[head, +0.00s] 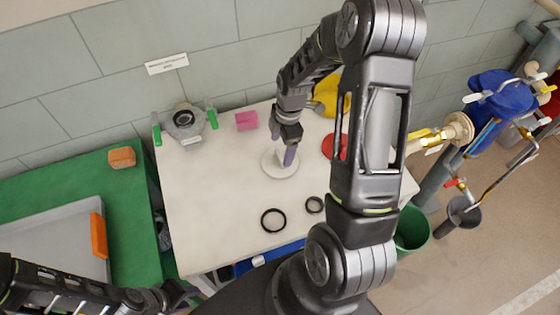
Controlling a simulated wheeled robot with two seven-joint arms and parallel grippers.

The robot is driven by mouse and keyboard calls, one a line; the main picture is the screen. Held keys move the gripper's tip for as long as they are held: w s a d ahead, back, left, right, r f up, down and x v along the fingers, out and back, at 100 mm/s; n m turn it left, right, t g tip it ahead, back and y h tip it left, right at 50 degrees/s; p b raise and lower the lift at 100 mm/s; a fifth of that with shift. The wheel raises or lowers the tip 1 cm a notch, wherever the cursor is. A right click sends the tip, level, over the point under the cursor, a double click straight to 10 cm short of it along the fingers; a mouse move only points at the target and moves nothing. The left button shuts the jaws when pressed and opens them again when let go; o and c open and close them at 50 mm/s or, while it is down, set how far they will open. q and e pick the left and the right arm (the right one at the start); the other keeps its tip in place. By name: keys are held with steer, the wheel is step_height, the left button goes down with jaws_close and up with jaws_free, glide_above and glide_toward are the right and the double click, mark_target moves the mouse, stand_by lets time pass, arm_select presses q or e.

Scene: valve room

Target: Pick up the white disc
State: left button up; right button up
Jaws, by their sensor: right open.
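The white disc (274,168) lies flat on the pale table (205,215), near its middle. My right gripper (289,157) points down over the disc and hides part of it. It is open, with its fingertips at or just above the disc; I cannot tell whether they touch it. My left gripper (174,294) is low at the left, in front of the tables and away from the disc. Its jaws are too small and dark to read.
My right arm hides the table's right side.

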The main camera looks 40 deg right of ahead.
mark_target(280, 154)
steer(key=f, duration=0.1)
steer(key=f+b, duration=0.1)
steer(key=f, duration=0.1)
steer(key=f+b, duration=0.1)
steer(key=shift+w+a+f, duration=0.15)
steer(key=shift+a+f, duration=0.1)
steer(key=shift+f, duration=0.05)
steer(key=shift+r, duration=0.1)
steer(key=shift+c, duration=0.6)
jaws_close()
